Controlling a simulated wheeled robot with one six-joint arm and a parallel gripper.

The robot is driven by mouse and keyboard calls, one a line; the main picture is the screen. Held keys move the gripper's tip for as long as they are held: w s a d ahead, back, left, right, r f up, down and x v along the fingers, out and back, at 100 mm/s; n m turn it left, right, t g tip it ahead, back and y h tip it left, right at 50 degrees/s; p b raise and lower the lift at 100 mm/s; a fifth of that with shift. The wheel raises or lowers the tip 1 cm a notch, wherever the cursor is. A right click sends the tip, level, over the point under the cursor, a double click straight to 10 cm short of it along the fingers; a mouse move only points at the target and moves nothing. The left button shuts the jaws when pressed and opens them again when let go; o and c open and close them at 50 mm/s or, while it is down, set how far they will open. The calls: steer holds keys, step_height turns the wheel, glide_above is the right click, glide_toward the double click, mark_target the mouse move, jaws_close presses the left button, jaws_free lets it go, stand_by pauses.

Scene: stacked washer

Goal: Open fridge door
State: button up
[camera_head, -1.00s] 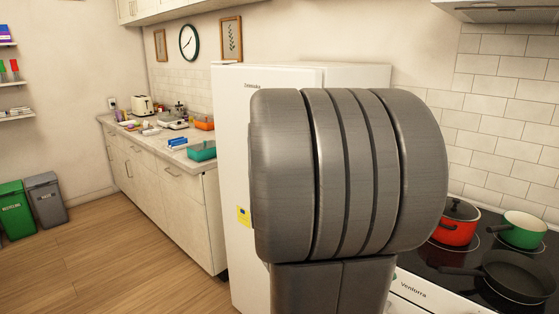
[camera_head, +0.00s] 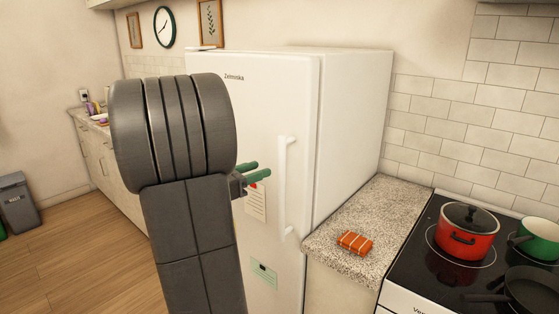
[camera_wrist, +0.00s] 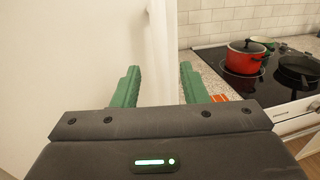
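The white fridge (camera_head: 262,70) stands upright with its door (camera_head: 290,85) closed. A vertical white handle (camera_head: 288,185) runs along the right side of the door. My gripper (camera_head: 252,170) is in front of the door, left of the handle, with its green fingers pointing toward the fridge. In the wrist view the two green fingers of my gripper (camera_wrist: 157,90) are spread apart with nothing between them. The handle (camera_wrist: 159,30) shows beyond the fingers there, apart from them. My arm hides the left part of the door in the head view.
A granite counter (camera_head: 390,210) with an orange packet (camera_head: 355,243) is right of the fridge. Beside it is a black stove (camera_head: 425,270) with a red pot (camera_head: 467,232), a green pot (camera_head: 541,238) and a dark pan (camera_head: 530,290). Wooden floor (camera_head: 90,240) lies open at left.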

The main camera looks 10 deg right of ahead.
mark_target(279, 163)
steer(key=p+x, duration=0.1)
steer(key=x, duration=0.8)
steer(key=shift+s, duration=0.1)
jaws_close()
